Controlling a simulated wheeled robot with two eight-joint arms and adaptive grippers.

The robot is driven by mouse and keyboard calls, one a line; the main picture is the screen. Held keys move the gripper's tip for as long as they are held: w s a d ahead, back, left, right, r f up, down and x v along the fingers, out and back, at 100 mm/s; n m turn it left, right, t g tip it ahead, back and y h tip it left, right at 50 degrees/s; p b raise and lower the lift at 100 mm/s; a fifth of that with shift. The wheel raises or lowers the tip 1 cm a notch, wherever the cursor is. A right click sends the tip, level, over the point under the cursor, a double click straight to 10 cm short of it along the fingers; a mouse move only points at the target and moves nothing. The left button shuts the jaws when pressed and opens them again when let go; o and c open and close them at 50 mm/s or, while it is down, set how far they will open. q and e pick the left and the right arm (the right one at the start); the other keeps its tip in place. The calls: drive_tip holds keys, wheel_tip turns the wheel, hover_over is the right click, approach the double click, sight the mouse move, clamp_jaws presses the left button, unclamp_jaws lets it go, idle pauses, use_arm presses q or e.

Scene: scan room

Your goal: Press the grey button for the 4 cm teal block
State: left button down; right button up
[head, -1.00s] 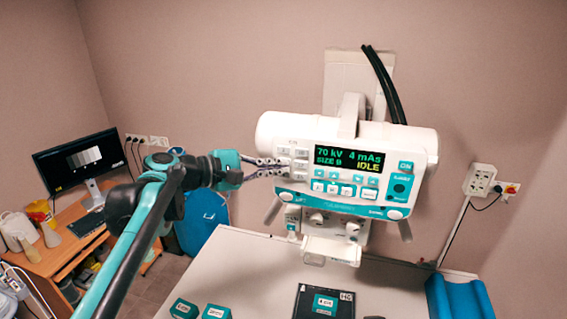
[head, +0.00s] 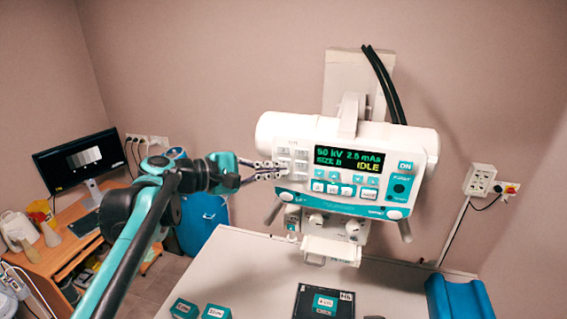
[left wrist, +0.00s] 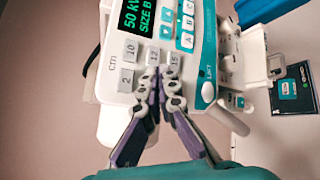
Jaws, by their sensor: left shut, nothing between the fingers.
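The white control unit (head: 300,205) on the wall has grey buttons marked in cm at its left end. In the left wrist view I read the 2 button (left wrist: 126,79), the 10 button (left wrist: 130,50), the 12 button (left wrist: 153,56) and the 15 button (left wrist: 174,62). My left gripper (head: 284,169) is shut and empty at these buttons; its tips (left wrist: 159,82) hide part of the lower row, and I cannot tell whether they touch. The display (head: 348,159) reads 50 kV, 2.5 mAs, SIZE B, IDLE. A teal block (head: 325,302) lies on a black plate (head: 300,300). My right gripper is not in view.
Two more teal blocks (head: 184,309) (head: 216,312) stand on the white table (head: 255,270). A blue cushion (head: 455,298) lies at its right end. A desk with a monitor (head: 80,160) stands left. Black cables (head: 385,85) run above the unit.

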use_arm(q)
drive_tip(key=shift+s, duration=0.1)
drive_tip(key=shift+s+a, duration=0.25)
drive_tip(key=shift+s, duration=0.5)
drive_tip(key=shift+s+a, duration=0.25)
drive_tip(key=shift+s, duration=0.55)
drive_tip(key=shift+s+a, duration=0.25)
drive_tip(key=shift+s, duration=0.5)
drive_tip(key=s+a+f+m+y+b, duration=0.4)
drive_tip(key=f+b, duration=0.7)
drive_tip(key=f, duration=1)
drive_tip(key=s+a+f+m+y+b, duration=0.4)
drive_tip(key=s+a+f+b, duration=0.3)
drive_tip(key=f, duration=1.4)
drive_tip(key=s+a+f+m+y+b, duration=0.4)
drive_tip(key=f+b, duration=1.2)
drive_tip(key=f, duration=0.6)
drive_tip(key=shift+s+a+y+b, duration=0.4)
drive_tip(key=shift+s+a+y, duration=0.4)
drive_tip(key=shift+s, duration=0.35)
drive_tip(key=shift+d+r, duration=0.1)
